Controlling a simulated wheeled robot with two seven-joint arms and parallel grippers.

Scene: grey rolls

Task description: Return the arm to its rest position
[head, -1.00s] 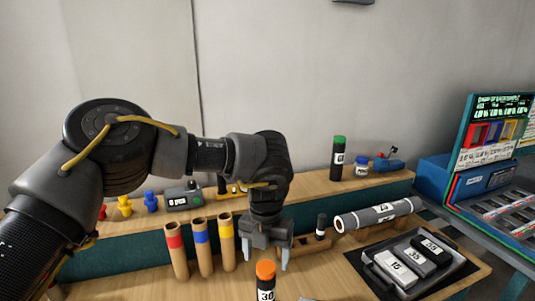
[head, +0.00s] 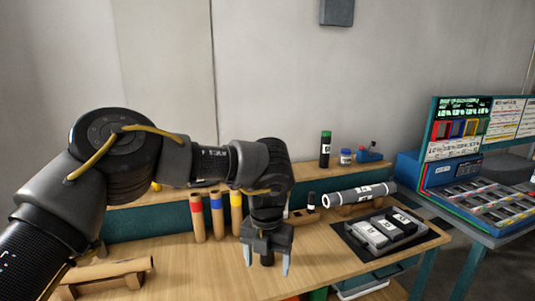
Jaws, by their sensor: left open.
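My left arm comes in from the left. Its gripper (head: 266,264) points down over the wooden table (head: 210,270), with its two fingers apart. A short dark piece shows between the fingers; I cannot tell whether it belongs to the gripper or is an object behind it. My right gripper is not in view. A grey roll (head: 358,195) with white labels lies on a support right of the gripper.
Cardboard tubes with red (head: 197,217), blue (head: 216,215) and yellow (head: 236,212) bands stand behind the gripper. A black tray (head: 352,240) with numbered blocks is at right. A brown roll (head: 108,268) lies front left. A green-capped bottle (head: 325,150) stands on the back shelf.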

